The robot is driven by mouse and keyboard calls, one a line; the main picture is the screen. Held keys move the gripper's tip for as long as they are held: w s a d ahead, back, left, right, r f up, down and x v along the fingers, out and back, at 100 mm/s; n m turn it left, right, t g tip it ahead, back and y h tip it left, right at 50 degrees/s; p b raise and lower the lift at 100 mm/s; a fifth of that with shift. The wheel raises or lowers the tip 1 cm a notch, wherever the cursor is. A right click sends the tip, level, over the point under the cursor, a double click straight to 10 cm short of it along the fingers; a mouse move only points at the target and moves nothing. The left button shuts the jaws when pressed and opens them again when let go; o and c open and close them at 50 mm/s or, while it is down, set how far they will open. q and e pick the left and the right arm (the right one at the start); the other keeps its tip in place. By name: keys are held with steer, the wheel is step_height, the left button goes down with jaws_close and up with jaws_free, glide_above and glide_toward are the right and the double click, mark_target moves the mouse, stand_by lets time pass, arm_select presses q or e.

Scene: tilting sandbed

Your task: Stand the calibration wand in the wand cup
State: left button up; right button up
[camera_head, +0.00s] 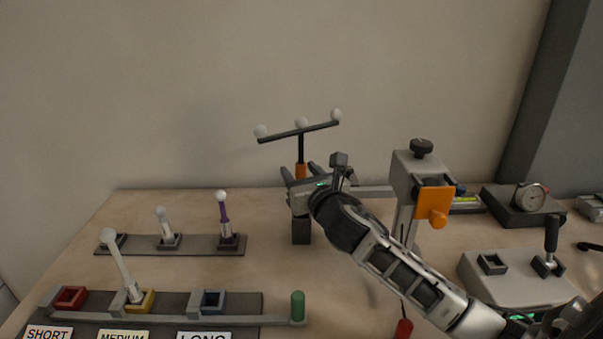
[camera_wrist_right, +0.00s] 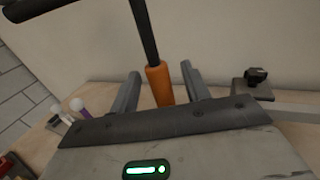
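The calibration wand (camera_head: 301,147) is upright, with a dark crossbar carrying white balls and an orange handle (camera_wrist_right: 158,82). My right gripper (camera_head: 300,172) is at the handle. In the right wrist view its two fingers (camera_wrist_right: 162,82) are apart, one on each side of the handle, with gaps showing on both sides. A dark square block (camera_head: 301,231), which looks like the wand cup, stands on the table directly below the gripper and wand. The handle's lower end is hidden by the gripper, so its contact with the block cannot be seen. My left gripper is not in view.
A grey post with an orange clamp (camera_head: 434,202) stands right of the gripper, close to my right arm. A dial gauge (camera_head: 529,197) and lever box (camera_head: 520,278) are further right.

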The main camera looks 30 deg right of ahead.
steer(key=shift+s, duration=0.1)
steer(key=shift+s+a+f, duration=0.1)
steer(key=shift+s, duration=0.25)
arm_select(q)
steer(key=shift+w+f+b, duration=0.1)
steer(key=shift+b, duration=0.55)
arm_select(e)
steer(key=s+a, duration=0.2)
steer(key=s, duration=1.2)
steer(key=shift+s+a, duration=0.35)
steer(key=shift+s, duration=0.05)
